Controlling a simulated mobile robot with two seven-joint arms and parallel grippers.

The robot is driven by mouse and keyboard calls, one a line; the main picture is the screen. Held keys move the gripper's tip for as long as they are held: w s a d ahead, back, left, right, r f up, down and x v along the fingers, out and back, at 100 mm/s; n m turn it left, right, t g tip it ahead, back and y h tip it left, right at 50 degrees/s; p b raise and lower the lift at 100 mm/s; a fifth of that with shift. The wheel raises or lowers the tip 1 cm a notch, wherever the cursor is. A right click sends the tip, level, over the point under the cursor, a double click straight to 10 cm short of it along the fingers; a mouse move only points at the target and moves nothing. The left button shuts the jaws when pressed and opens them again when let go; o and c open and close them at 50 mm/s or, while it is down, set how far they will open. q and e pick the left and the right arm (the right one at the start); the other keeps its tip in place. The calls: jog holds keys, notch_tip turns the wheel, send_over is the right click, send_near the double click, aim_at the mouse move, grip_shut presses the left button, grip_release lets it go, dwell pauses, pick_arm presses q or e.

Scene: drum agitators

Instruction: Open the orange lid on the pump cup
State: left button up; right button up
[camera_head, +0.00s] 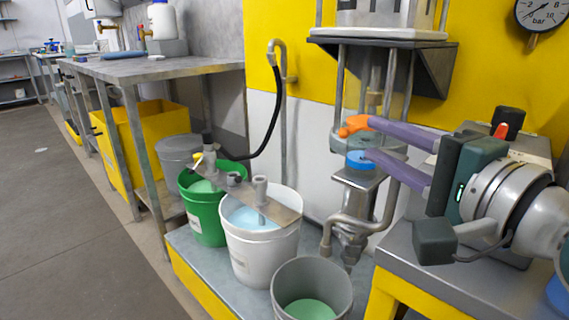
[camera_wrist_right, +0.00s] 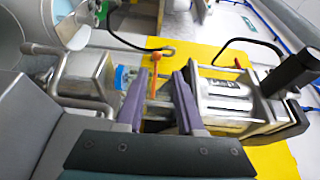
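The orange lid (camera_head: 354,126) shows as a small orange piece beside the tip of the upper finger of my right gripper, at the pump. In the right wrist view, the orange lid (camera_wrist_right: 155,62) is a narrow upright strip just beyond the fingertips, between their lines. Below it in the head view is a blue round part (camera_head: 360,160) on the metal pump body, likely the cup. My right gripper (camera_head: 372,139) has its two purple fingers apart; the gap also shows in the wrist view (camera_wrist_right: 158,88). Contact with the lid and the lid's exact tilt cannot be told. My left gripper is out of view.
Metal rods and a bent pipe (camera_head: 343,222) surround the pump. A white bucket (camera_head: 254,255), a green bucket (camera_head: 208,222) and a grey bucket (camera_head: 311,275) stand below. A steel table (camera_head: 165,67) is at left; a gauge (camera_head: 541,12) hangs upper right.

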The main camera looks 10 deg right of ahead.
aim_at(360, 126)
pick_arm(q)
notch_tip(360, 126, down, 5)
jog(key=b, duration=0.3)
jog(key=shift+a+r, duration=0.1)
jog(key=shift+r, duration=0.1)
pick_arm(e)
jog(key=x, duration=1)
jog(key=shift+w+f, duration=0.2)
jog(key=shift+w, duration=0.1)
jog(key=shift+c, duration=0.4)
grip_shut()
